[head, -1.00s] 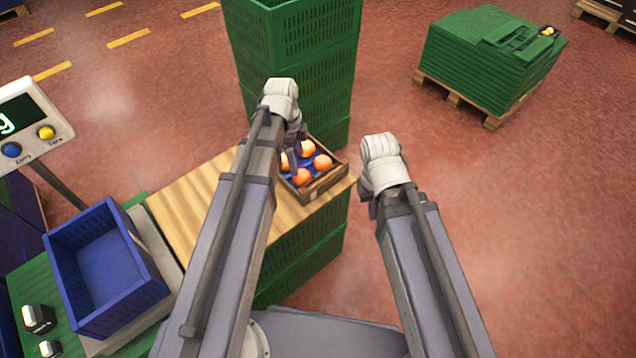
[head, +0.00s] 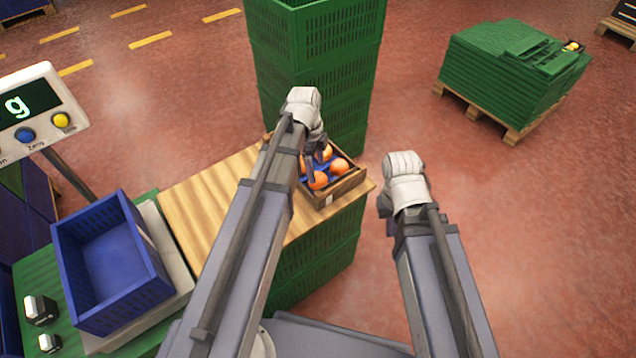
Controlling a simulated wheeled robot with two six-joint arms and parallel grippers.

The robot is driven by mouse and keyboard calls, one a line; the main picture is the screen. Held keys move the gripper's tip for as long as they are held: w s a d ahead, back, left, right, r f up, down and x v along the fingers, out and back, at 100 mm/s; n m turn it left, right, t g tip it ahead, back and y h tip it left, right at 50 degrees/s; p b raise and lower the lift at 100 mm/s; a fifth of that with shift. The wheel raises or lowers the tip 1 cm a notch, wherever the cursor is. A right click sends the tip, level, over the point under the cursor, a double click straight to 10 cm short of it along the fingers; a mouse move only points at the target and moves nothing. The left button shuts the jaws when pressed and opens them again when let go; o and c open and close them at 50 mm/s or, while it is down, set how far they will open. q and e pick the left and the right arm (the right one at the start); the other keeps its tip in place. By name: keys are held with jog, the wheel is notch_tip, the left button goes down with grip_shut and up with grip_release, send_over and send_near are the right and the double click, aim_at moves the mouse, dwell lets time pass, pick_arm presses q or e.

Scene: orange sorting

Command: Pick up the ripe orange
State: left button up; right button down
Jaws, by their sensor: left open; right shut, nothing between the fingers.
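Several oranges lie in a small wooden crate (head: 347,187) with a blue liner, on the wooden tabletop. The clearest are a right orange (head: 340,166) and a front orange (head: 318,181); others are partly hidden behind my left arm and gripper. All look orange, and I cannot tell which is the ripe one. My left gripper (head: 311,168) points down over the crate among the oranges, open, its fingertips partly hidden. I cannot tell whether it touches an orange. My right gripper (head: 385,208) is shut and empty, to the right of the table, away from the crate.
An empty blue crate (head: 150,292) stands at left on a scale with a display (head: 30,108). A tall stack of green crates (head: 318,45) rises right behind the wooden tabletop (head: 200,200). A pallet of green crates (head: 510,75) stands far right.

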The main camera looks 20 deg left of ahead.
aim_at(317, 175)
pick_arm(q)
jog(key=f+b, duration=0.4)
jog(key=shift+d+f, duration=0.2)
jog(key=shift+f, duration=0.2)
jog(key=shift+r, duration=0.15)
jog(key=shift+c, duration=0.3)
jog(key=c, duration=1)
jog(key=shift+c, duration=0.2)
notch_tip(317, 175, up, 10)
jog(key=p, duration=1)
